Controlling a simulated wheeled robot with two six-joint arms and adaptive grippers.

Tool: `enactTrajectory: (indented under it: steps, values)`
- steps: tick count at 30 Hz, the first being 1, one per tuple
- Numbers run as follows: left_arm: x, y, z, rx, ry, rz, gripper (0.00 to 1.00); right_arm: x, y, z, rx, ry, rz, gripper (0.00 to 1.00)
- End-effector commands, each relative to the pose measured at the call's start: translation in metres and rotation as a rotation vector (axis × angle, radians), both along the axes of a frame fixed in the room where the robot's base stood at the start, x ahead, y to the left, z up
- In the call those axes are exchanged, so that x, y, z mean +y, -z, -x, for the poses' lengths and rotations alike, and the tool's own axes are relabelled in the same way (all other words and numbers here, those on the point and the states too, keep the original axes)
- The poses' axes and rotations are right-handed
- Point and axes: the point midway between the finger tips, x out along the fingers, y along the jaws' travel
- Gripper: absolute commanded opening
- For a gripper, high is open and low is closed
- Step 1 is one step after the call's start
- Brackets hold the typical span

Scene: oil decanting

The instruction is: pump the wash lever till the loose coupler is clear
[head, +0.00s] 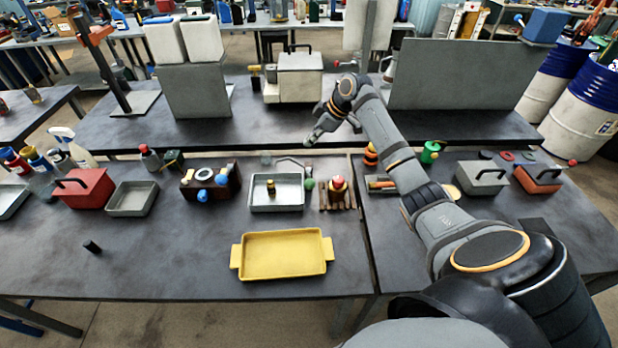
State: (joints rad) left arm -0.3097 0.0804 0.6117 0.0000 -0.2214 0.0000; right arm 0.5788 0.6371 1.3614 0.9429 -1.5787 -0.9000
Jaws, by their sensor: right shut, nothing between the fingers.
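A small dark and brass-coloured fitting (270,187), which looks like the loose coupler, stands in a shallow light-grey tray (277,208) at the middle of the front table. A curved grey spout or handle (291,160) rises at the tray's back right. A green knob (309,184) sits by the tray's right edge; I cannot tell for sure which part is the wash lever. My right gripper (311,141) is shut and empty, in the air above and behind the tray's right side, apart from the fitting. My left gripper is out of view.
A yellow tray (282,234) lies in front. A wooden rack (351,200) with a red-topped item stands right of the grey tray. A dark block (227,187) with round items and a red box (70,200) stand left. The table's front left is mostly clear.

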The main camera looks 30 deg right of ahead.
Motion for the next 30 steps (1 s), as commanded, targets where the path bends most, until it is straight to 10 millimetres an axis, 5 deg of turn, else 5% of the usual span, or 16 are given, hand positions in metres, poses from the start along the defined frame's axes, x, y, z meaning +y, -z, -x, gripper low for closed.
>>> enactTrajectory:
  steps: [15, 30]
  values:
    - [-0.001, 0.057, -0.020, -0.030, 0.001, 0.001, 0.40, 0.014, 0.063, 0.023, -0.001, -0.001, 0.002, 0.00]
    - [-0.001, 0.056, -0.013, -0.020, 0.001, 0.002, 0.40, 0.020, 0.080, 0.032, 0.001, 0.001, 0.000, 0.00]
